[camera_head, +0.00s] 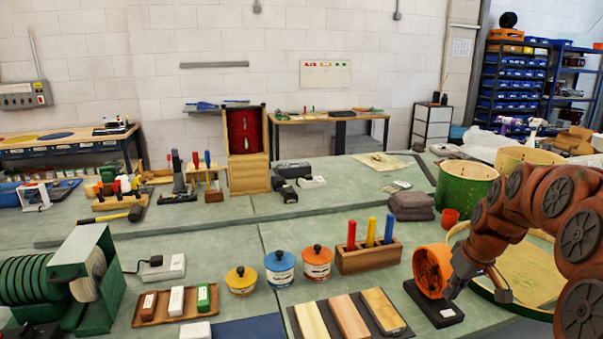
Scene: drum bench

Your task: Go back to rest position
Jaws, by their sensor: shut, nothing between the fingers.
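My orange arm comes in from the right edge of the head view. My gripper (503,293) is at its lower end, small and dark, shut and empty. It is low over the right part of the green bench (215,220), just right of an orange ring-shaped piece (433,270) on a black base (436,306). The arm's end overlaps the right side of this piece in the picture; I cannot tell whether they touch. The arm also hides part of the large round drum shell (535,275) behind it.
A wooden holder (369,259) with coloured handles, three lidded tins including a blue one (280,270), and wooden blocks (348,317) stand left of the gripper. A green drum (466,192), a red cup (450,218) and folded cloths (410,205) lie behind.

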